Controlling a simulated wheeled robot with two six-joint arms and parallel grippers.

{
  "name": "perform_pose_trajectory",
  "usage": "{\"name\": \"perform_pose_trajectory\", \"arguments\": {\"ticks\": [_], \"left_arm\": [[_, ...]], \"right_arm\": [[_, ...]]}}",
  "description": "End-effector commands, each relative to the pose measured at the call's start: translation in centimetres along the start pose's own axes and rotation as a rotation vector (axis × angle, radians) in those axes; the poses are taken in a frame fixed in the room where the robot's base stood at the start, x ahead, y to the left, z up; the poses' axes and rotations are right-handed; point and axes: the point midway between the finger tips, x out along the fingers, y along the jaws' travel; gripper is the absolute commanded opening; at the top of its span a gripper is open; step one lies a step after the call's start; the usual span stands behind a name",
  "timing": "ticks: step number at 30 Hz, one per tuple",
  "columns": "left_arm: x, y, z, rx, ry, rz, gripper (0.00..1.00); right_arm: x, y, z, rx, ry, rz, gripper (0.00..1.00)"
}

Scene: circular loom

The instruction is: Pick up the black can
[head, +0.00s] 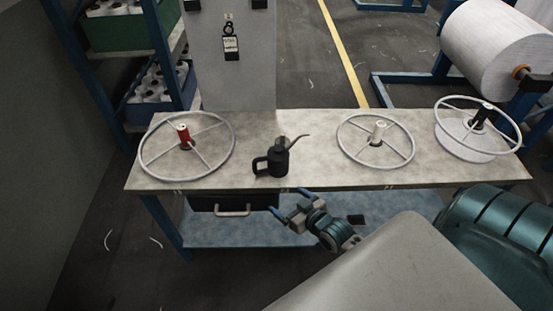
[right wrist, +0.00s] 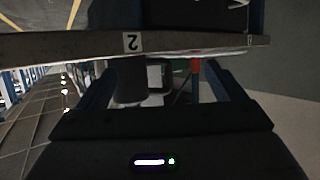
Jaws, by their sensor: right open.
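The black can (head: 278,160) stands upright on the table, left of its middle and close to the front edge. Its handle points left and its thin spout points up and right. My right gripper (head: 292,204) is open and empty, just in front of the table's front edge and slightly right of the can, apart from it. In the right wrist view the dark can body (right wrist: 130,84) shows past the table edge, between the spread fingers of my right gripper (right wrist: 160,78). My left gripper is not in view.
The table (head: 320,150) also bears a wheel with a red spool (head: 183,134), a wheel with a white spool (head: 378,131) and a raised wheel (head: 478,118) at right. The front edge (right wrist: 200,44) lies between my right gripper and the can. A drawer (head: 233,204) hangs below.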

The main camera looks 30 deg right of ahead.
Motion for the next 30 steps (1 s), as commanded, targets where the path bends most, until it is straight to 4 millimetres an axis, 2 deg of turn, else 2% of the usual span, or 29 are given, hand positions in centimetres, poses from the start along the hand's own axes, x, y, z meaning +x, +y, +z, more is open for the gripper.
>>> {"name": "perform_pose_trajectory", "arguments": {"ticks": [3, 8, 11, 19, 30], "left_arm": [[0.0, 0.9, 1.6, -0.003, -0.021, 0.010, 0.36], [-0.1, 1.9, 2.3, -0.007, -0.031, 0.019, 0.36], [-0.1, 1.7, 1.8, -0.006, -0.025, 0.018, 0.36], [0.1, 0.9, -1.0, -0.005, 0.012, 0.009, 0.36], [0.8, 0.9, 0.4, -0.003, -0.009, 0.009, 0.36]], "right_arm": [[0.7, 1.2, 0.0, 0.006, 0.061, 0.013, 0.89], [1.2, 2.7, -0.8, 0.014, 0.157, 0.029, 0.89], [1.3, 3.8, -1.2, 0.019, 0.219, 0.043, 0.89], [1.7, 6.1, -2.5, 0.026, 0.353, 0.076, 0.89], [6.3, 6.6, -4.2, 0.028, 0.362, 0.078, 0.89]]}}
